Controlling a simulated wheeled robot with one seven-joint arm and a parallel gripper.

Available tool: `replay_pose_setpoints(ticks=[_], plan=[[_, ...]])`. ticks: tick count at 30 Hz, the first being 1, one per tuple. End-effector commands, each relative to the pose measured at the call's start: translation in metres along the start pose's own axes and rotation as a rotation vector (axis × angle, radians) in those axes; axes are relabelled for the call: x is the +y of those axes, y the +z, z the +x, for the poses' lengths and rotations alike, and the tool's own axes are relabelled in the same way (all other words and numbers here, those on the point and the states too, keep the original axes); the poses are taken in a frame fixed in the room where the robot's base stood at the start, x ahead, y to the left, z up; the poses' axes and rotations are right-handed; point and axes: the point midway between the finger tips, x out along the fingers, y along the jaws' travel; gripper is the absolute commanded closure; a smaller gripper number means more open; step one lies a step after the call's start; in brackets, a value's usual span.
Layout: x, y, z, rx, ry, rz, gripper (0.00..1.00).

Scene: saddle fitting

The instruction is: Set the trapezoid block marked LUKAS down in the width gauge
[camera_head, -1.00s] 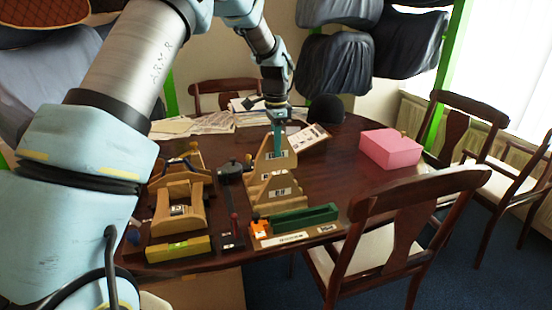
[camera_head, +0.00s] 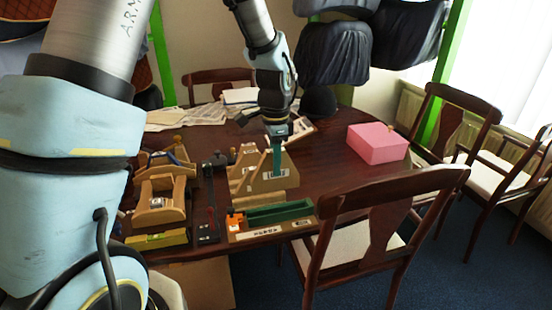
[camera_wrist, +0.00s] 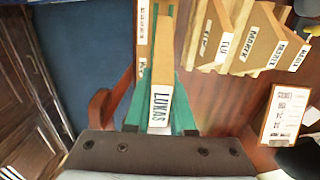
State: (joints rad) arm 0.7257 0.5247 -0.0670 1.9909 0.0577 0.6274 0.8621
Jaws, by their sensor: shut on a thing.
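The tan trapezoid block marked LUKAS (camera_wrist: 160,105) stands between the teal fingers of my gripper (camera_wrist: 158,115) in the wrist view, its label facing the camera. In the head view my gripper (camera_head: 277,160) points down with the block (camera_head: 288,170) upright in it, behind the green trough. The fingers are shut on the block. A wooden base (camera_head: 235,238) with a white front label carries the green trough and an orange piece; it may be the width gauge, but I cannot read its label. Whether the block's underside touches anything is hidden.
Other trapezoid blocks (camera_wrist: 240,40) with name labels stand close to the right in the wrist view. A black rail with a red handle (camera_head: 208,200) and a wooden cradle (camera_head: 160,200) lie to the left. A pink box (camera_head: 377,143) stands right; a chair (camera_head: 385,215) stands at the table's front.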

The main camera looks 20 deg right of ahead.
Motion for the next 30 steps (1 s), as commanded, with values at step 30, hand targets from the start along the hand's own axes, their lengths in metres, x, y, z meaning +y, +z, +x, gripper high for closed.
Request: replay_pose_setpoints(ticks=[30], plan=[[0.000,0.000,0.065,0.000,0.001,0.000,1.00]])
